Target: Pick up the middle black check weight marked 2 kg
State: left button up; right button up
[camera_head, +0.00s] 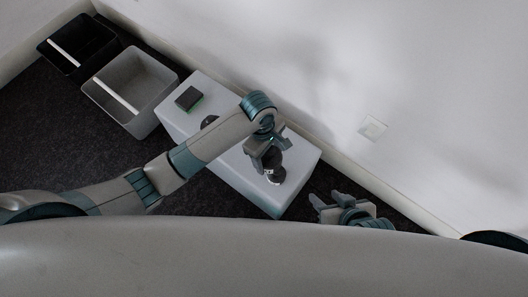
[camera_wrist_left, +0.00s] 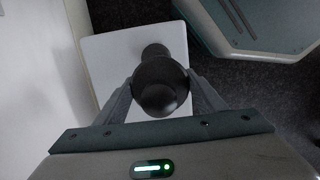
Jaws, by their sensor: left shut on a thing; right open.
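My left gripper (camera_head: 270,158) is shut on a black check weight (camera_wrist_left: 160,88), which sits between its fingers in the left wrist view. In the head view this weight (camera_head: 273,159) is mostly hidden by the gripper. Another black weight with a pale label (camera_head: 277,176) stands close to it toward the table's near end. A dark round top (camera_head: 209,121), perhaps another weight, shows partly behind my left arm. No 2 kg marking is legible. I cannot tell whether the held weight touches the table. My right gripper (camera_head: 331,207) is open and empty, beyond the table's right end.
The white table (camera_head: 235,174) stands along the wall. A dark box with a green edge (camera_head: 188,98) lies at its far left end. A grey bin (camera_head: 149,117) and a black bin (camera_head: 62,65) stand on the dark carpet to the left. A wall socket (camera_head: 373,127) is at right.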

pick_arm(q)
jog(key=shift+w+d+r, duration=0.1)
jog(key=shift+r, duration=0.2)
dwell(0.4)
